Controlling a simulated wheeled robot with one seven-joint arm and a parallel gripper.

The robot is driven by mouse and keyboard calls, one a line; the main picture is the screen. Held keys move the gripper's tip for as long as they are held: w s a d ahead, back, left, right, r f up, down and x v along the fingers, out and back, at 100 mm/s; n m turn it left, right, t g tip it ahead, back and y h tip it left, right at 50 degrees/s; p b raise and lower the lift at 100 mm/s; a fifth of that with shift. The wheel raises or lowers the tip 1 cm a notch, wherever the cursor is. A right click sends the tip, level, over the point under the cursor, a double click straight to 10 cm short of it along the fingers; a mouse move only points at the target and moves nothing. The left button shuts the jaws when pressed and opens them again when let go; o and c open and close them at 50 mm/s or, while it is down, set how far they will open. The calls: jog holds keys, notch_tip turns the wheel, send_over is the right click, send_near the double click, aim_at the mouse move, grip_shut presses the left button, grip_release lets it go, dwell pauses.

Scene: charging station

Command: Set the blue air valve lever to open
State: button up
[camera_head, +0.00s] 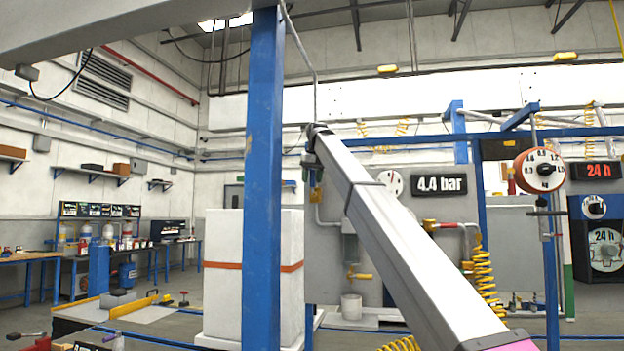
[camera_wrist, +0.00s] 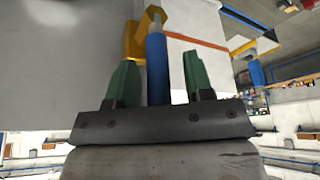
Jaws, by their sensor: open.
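In the wrist view, the blue lever (camera_wrist: 157,70) extends from a gold-yellow valve fitting (camera_wrist: 143,36) toward my gripper. My gripper (camera_wrist: 160,78) has two green fingers set apart, one on each side of the lever. The lever lies in the gap, nearer the left finger; I see space between it and the right finger. Whether it touches the left finger is unclear. In the head view, my pale arm runs from the bottom right up to the middle; I cannot make out the gripper or lever clearly there.
A blue post (camera_head: 264,180) stands in front of a white cabinet (camera_head: 228,265) with an orange band. A grey panel (camera_head: 400,205) behind my arm carries a 4.4 bar display (camera_head: 440,185). A dial (camera_head: 540,170) and coiled yellow hoses (camera_head: 484,275) are to the right.

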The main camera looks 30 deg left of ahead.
jog(key=v, duration=1)
jog(key=shift+r, duration=0.3)
jog(key=shift+d, duration=0.1)
